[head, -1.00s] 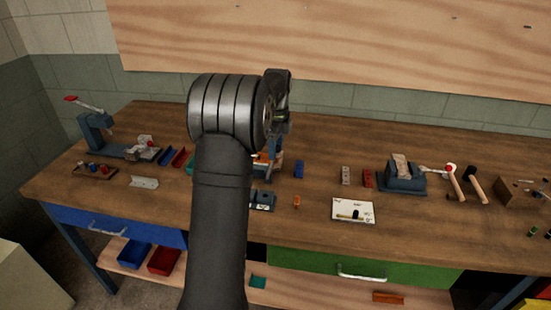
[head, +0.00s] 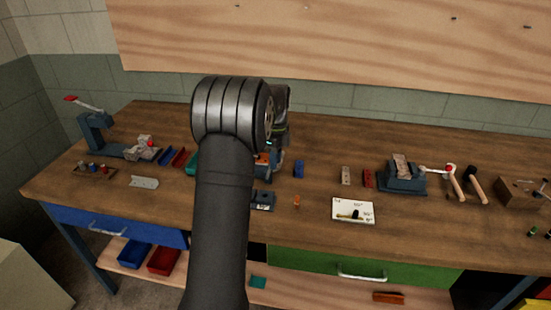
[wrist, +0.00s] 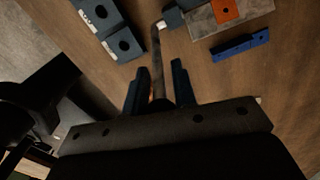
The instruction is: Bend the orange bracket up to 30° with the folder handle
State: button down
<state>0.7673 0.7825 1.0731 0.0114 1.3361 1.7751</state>
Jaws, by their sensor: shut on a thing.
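The orange bracket (wrist: 227,10) shows at the top of the wrist view. It is a flat orange piece with a hole, on a grey plate (wrist: 205,22) of the folder. In the head view a bit of orange (head: 262,159) shows beside my arm, mostly hidden. The folder handle (wrist: 156,62) is a thin rod with a pale section near its far end. My gripper (wrist: 158,88) has its two dark blue fingers on either side of the handle, shut on it. In the head view my arm hides the fingers and most of the folder. The bracket's angle cannot be read.
A blue bar (wrist: 240,47) lies beside the folder. A white card (head: 353,210), a small orange piece (head: 297,201) and a vise (head: 403,178) are to the right on the bench.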

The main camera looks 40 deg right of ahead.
jog(key=shift+d, duration=0.1)
jog(key=shift+s+d+f+t+y, duration=1.4)
jog(key=shift+s+t+y, duration=0.1)
jog(key=shift+t, duration=0.1)
jog(key=c, duration=1.2)
grip_release()
jog(key=shift+c, duration=0.2)
